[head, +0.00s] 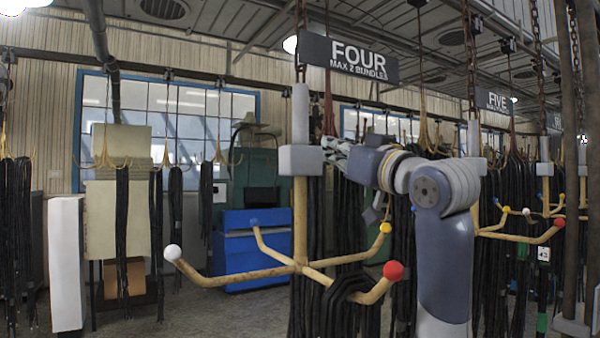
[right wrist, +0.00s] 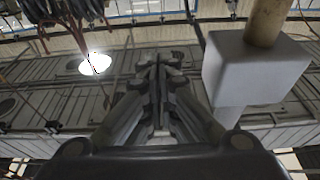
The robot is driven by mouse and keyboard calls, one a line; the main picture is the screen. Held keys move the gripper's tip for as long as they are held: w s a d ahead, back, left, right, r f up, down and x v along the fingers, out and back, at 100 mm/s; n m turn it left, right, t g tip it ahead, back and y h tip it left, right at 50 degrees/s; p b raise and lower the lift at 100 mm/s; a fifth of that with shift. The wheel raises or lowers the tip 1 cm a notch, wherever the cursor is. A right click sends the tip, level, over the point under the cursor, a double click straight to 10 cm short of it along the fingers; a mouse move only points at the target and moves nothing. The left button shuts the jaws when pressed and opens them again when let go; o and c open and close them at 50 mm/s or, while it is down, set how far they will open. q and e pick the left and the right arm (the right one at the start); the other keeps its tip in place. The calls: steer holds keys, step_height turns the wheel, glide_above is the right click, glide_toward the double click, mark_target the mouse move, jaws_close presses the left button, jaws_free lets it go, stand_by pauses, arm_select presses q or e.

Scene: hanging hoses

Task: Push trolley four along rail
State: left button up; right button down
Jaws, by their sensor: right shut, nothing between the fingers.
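Trolley four hangs from a chain under a dark sign reading FOUR, MAX 2 BUNDLES (head: 350,60). It has a pale grey block (head: 300,159), a tan post (head: 300,220) and tan arms tipped with white, blue, yellow and red balls. A black hose bundle (head: 345,292) hangs over the red-tipped arm. My right gripper (head: 330,148) is shut and empty, close to the right side of the block. In the right wrist view the closed fingers (right wrist: 160,72) have the grey block (right wrist: 255,75) to their right, with a visible gap. My left gripper is out of view.
Trolley five, under its sign (head: 495,102), and its hoses hang to the right, behind my right arm. A blue bin (head: 250,258), a white cabinet (head: 66,262) and several hanging black hoses stand behind. Some floor at lower left is clear.

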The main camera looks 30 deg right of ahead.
mark_target(309, 150)
steer(key=shift+w+a, duration=0.15)
steer(key=shift+a, duration=2.35)
steer(key=a+p, duration=0.1)
steer(key=a, duration=0.8)
steer(key=a+p, duration=0.1)
steer(key=a, duration=1.3)
